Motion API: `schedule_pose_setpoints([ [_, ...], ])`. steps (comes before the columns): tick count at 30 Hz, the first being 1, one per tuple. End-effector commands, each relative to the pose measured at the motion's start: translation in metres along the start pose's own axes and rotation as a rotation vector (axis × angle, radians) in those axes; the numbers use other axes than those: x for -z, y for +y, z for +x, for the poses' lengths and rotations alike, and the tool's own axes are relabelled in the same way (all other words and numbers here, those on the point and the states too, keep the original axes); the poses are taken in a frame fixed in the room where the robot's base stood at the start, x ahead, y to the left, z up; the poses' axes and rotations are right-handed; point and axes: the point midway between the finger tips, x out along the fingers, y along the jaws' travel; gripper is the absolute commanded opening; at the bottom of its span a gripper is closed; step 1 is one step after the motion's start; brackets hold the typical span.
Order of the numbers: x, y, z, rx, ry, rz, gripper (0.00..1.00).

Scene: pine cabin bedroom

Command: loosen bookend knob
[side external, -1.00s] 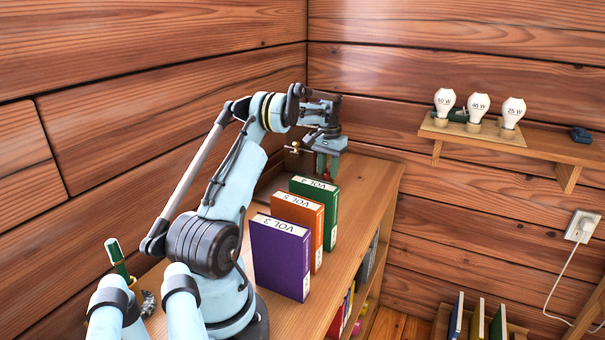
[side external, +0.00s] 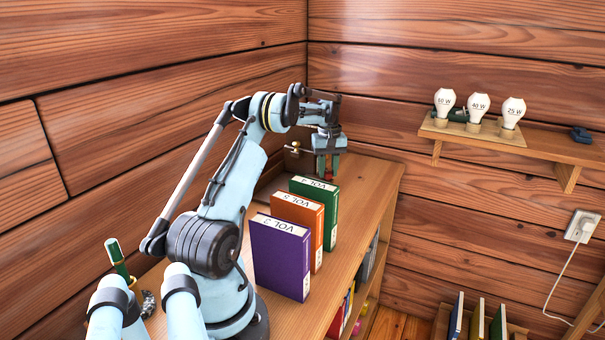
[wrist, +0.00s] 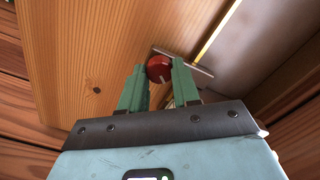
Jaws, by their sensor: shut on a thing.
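The bookend knob (wrist: 159,69) is round and red with a pale mark on its face. In the wrist view it sits between the tips of my gripper's two green fingers (wrist: 160,80), which are shut on it. In the side view my gripper (side external: 327,168) points down at the far end of the shelf top, behind the green book, and only a sliver of red shows there. A metal bookend plate (wrist: 184,62) shows beside the knob in the wrist view. A brass fitting on a rod (side external: 295,147) shows left of my gripper.
Purple (side external: 280,258), orange (side external: 298,228) and green (side external: 316,210) books stand upright on the shelf top (side external: 372,180), nearer than my gripper. A wall shelf with three bulbs (side external: 478,107) is at right. The shelf top right of the gripper is clear.

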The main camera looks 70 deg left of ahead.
Motion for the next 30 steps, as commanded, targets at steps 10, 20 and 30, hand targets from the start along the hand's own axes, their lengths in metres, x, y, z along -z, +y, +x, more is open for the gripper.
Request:
schedule_pose_setpoints([
  [10,0.0002,-0.0004,-0.0008,-0.001,0.001,-0.322,0.01],
  [20,0.0001,-0.0007,-0.0009,-0.001,0.001,-0.548,0.01],
  [30,0.0001,-0.0008,-0.0009,-0.001,0.001,-0.649,0.01],
])
